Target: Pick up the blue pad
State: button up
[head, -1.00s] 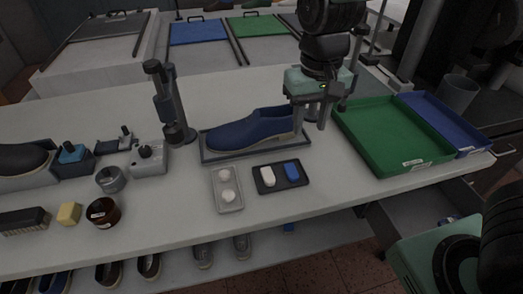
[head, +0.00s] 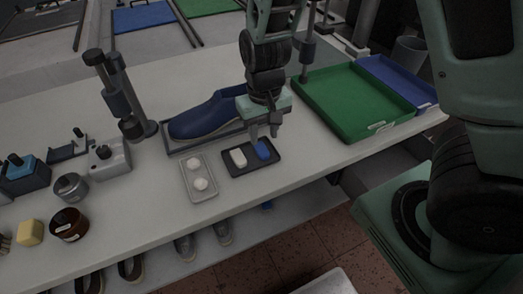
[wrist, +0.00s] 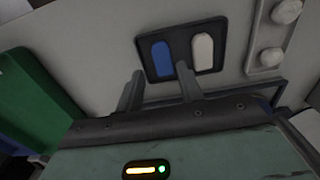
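The blue pad (head: 262,150) lies in a small dark tray (head: 235,172) beside a white pad (head: 238,158). In the wrist view the blue pad (wrist: 162,60) sits in the tray next to the white pad (wrist: 203,52). My gripper (head: 264,132) is above and just behind the blue pad in the head view. Its two fingers (wrist: 158,88) are spread apart in the wrist view with nothing between them, and the blue pad is beyond their tips.
A blue shoe (head: 208,116) stands in a tray behind the pads. A grey tray with two white round pieces (head: 199,184) is to the left. A green tray (head: 350,128) and a blue tray (head: 420,98) stand to the right. The table's front edge is close.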

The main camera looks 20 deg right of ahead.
aim_at(263, 151)
notch_tip(263, 151, down, 5)
jog(key=shift+s+a+f, duration=0.1)
jog(key=shift+a, duration=0.05)
jog(key=shift+c, duration=0.4)
jog(key=c, duration=0.7)
